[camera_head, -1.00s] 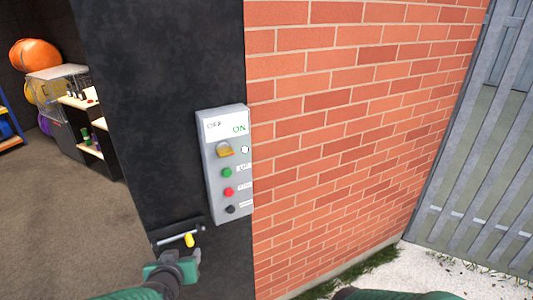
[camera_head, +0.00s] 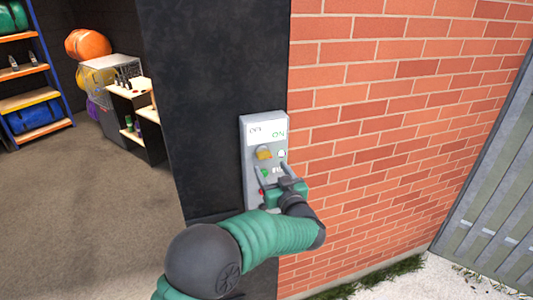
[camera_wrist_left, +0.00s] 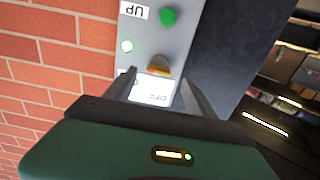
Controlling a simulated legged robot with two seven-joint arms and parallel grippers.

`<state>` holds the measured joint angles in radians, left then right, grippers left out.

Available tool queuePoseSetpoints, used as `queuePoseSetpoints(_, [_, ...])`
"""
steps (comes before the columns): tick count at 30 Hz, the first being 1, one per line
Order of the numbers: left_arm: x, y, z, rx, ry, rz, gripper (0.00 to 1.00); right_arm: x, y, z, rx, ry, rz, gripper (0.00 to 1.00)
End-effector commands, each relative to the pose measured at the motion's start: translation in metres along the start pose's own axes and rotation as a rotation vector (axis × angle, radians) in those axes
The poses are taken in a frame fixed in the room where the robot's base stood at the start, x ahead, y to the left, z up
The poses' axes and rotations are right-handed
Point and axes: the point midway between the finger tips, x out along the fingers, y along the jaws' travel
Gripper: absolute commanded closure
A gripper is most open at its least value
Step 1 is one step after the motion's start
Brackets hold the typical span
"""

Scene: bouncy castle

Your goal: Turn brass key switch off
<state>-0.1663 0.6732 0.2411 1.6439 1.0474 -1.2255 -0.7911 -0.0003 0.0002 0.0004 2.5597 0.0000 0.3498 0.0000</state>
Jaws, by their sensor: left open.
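The brass key switch (camera_head: 264,152) sits on the upper part of a grey control box (camera_head: 248,180), below a white plate marked OFF and ON. It also shows in the wrist view (camera_wrist_left: 158,68). My left gripper (camera_head: 270,168) is open, its fingers pointing at the box just below the switch in the head view. In the wrist view the spread fingertips (camera_wrist_left: 158,75) lie to either side of the switch. I cannot tell whether they touch it. My gripper and arm hide the lower buttons. My right gripper is not in view.
A green button (camera_wrist_left: 168,17) and a round white lamp (camera_wrist_left: 127,45) are close to the fingers. The box is on a black wall (camera_head: 215,90) beside a brick wall (camera_head: 400,120). Shelves (camera_head: 30,100) stand at the left; open floor (camera_head: 90,210) lies before them.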

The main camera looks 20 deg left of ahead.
Motion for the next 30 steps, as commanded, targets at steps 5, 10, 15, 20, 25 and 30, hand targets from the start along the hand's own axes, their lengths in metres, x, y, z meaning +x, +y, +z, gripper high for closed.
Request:
queuePoseSetpoints(5, [0.042,-0.001,-0.003,0.001,-0.001,-0.002,0.36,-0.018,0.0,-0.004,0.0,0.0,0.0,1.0])
queuePoseSetpoints(10, [0.063,0.0,-0.001,0.0,0.0,0.001,0.36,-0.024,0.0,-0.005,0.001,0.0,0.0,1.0])
queuePoseSetpoints(15, [0.067,0.0,0.0,0.0,0.0,0.002,0.36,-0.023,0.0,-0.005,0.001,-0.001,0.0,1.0])
queuePoseSetpoints(20, [0.066,0.0,0.0,0.0,0.001,0.002,0.4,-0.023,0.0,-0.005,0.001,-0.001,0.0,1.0])
queuePoseSetpoints(25, [0.066,0.0,0.0,0.0,0.0,0.002,0.63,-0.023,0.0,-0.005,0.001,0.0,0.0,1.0])
queuePoseSetpoints(30, [0.067,0.0,0.0,0.0,0.0,0.002,0.85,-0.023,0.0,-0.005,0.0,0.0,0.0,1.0])
